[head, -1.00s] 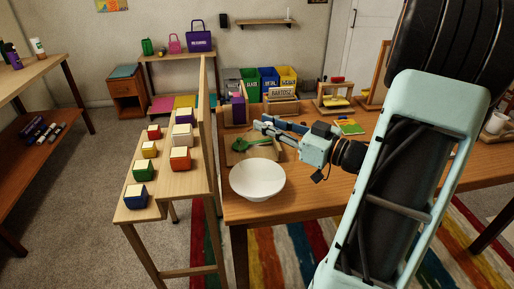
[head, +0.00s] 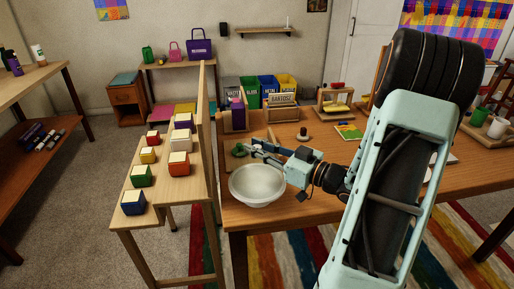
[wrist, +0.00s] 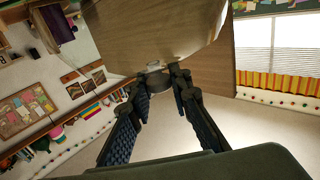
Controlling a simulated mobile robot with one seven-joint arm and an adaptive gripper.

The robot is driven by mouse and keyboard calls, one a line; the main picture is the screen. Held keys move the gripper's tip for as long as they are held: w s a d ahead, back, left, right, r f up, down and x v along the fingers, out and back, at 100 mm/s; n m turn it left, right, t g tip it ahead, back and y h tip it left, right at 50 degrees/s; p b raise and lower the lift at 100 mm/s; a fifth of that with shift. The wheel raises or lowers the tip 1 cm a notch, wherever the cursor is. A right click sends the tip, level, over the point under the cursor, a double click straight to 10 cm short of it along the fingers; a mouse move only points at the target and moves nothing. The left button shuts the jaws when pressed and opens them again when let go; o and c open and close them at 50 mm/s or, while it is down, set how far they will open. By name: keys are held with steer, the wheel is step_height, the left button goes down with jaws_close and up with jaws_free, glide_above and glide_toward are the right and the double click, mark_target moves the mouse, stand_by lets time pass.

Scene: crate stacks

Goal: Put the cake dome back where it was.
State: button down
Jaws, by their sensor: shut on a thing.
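The cake dome (wrist: 175,45) is a clear, see-through cover in the wrist view, with the brown table showing through it. My gripper (wrist: 155,72) is shut on its small round knob. In the head view my gripper (head: 250,148) reaches left over the table, just behind a pale bowl (head: 257,192). The bowl looks hazy at its upper part. The dome is hard to make out there, and I cannot tell whether it is over the bowl or only in front of it.
A dark green thing (head: 238,151) lies behind the bowl, partly hidden by my gripper. A small brown and white object (head: 303,134) stands further right. Coloured bins (head: 268,82) stand at the back. A stand with coloured blocks (head: 160,185) is at the left.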

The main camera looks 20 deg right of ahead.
steer(key=c, duration=1.8)
jaws_free()
steer(key=shift+f, duration=0.1)
steer(key=shift+o, duration=0.2)
steer(key=shift+r, duration=0.25)
steer(key=p+v, duration=0.1)
steer(key=v, duration=1.1)
